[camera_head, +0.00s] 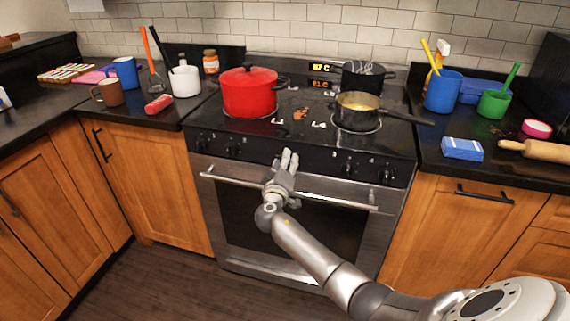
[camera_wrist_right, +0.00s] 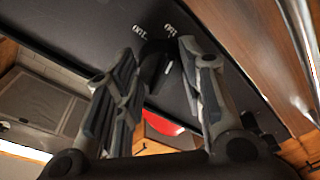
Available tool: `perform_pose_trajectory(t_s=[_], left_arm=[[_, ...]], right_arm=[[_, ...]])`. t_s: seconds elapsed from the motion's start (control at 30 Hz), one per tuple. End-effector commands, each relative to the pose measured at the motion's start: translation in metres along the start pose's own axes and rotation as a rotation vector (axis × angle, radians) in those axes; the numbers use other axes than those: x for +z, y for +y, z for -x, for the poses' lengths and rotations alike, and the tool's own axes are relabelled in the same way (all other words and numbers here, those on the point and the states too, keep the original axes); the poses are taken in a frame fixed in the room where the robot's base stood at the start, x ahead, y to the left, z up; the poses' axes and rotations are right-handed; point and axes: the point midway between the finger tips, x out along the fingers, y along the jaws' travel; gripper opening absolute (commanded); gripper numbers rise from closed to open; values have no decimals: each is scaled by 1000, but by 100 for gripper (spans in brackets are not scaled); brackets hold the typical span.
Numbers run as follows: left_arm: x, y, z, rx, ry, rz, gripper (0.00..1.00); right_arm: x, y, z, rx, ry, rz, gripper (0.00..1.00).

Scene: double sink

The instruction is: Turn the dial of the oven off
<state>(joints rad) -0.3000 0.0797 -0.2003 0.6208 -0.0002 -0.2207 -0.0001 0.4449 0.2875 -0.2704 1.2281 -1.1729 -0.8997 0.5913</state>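The oven (camera_head: 290,215) has a black front panel. Two dials show on its left, one of them here (camera_head: 233,149), and two on its right, including this one (camera_head: 347,168). My right gripper (camera_head: 290,156) is at the middle of the panel and covers that part in the head view. In the wrist view a dark dial (camera_wrist_right: 155,62) with printed numbers around it lies between the fingertips of my right gripper (camera_wrist_right: 157,52). The fingers stand apart, one on each side of the dial; contact is unclear. My left gripper is not in view.
The oven's handle bar (camera_head: 335,194) runs below the panel, under my right wrist. A red pot (camera_head: 249,93), a pan (camera_head: 355,112) and a black pot (camera_head: 364,78) stand on the stovetop. Mugs, utensils and a blue sponge (camera_head: 462,149) are on the side counters.

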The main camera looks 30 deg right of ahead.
Motion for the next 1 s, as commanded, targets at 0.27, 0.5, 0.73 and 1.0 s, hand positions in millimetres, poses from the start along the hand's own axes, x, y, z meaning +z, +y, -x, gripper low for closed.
perform_pose_trajectory(t_s=[0.27,0.5,0.73,1.0], left_arm=[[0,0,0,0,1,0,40],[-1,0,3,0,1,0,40],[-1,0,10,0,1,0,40],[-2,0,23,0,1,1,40]], right_arm=[[0,0,0,-1,0,4,13],[-1,0,0,-7,-4,67,13],[-2,1,0,-22,-15,224,12],[-3,2,1,-45,-32,477,12]])
